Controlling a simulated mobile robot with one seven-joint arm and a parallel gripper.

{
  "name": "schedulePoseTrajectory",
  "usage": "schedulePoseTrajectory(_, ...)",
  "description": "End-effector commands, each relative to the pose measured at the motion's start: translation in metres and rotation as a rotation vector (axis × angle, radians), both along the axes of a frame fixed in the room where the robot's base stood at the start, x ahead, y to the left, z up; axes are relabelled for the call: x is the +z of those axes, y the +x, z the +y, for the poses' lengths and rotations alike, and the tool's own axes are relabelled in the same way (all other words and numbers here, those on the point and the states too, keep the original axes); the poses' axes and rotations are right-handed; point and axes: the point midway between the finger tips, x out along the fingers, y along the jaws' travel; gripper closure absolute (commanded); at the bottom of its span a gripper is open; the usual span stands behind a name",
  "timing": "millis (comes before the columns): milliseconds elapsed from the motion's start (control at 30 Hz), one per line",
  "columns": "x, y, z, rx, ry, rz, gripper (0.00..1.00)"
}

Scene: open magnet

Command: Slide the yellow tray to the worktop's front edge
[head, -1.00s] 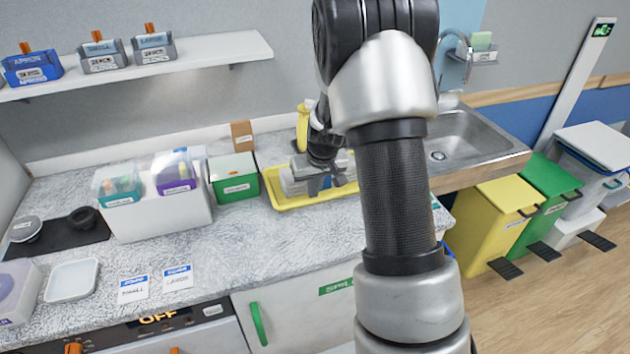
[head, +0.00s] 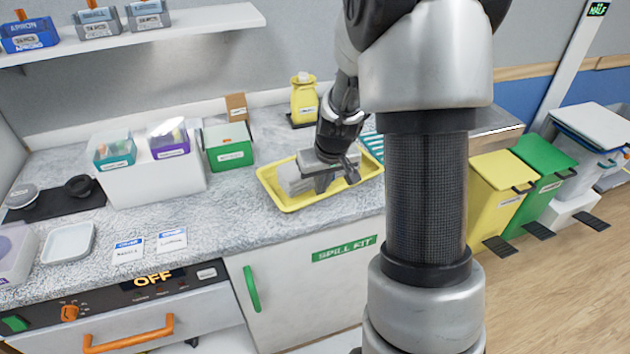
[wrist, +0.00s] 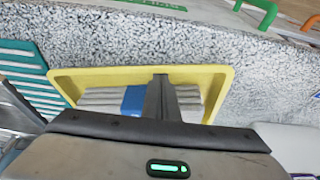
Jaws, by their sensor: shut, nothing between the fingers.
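The yellow tray (head: 296,206) lies flat on the speckled worktop (head: 215,225), with a narrow strip of worktop between its near rim and the front edge. It holds pale grey folded items (head: 290,178); a blue band on them shows in the wrist view (wrist: 133,99). My gripper (head: 336,178) is over the tray, pointing down into it, shut and empty. In the wrist view its fingers (wrist: 161,95) reach to the tray's front rim (wrist: 200,70) from inside; whether they touch it I cannot tell.
A yellow bottle (head: 304,103) stands behind the tray. A green box (head: 229,147) and a white bin rack (head: 155,185) stand to its left. A teal ribbed mat (wrist: 22,75) is beside the tray. The worktop's front strip is clear there.

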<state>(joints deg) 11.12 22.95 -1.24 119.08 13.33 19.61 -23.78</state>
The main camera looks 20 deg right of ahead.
Motion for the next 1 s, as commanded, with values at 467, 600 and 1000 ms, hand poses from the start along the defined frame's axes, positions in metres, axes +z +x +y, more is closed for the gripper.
schedulePoseTrajectory(467,-0.001,-0.049,0.000,0.000,0.000,0.003,1.00)
schedulePoseTrajectory(600,-0.001,-0.048,0.000,0.001,0.000,0.002,1.00)
schedulePoseTrajectory(1000,0.037,-0.043,0.000,0.003,-0.001,-0.001,1.00)
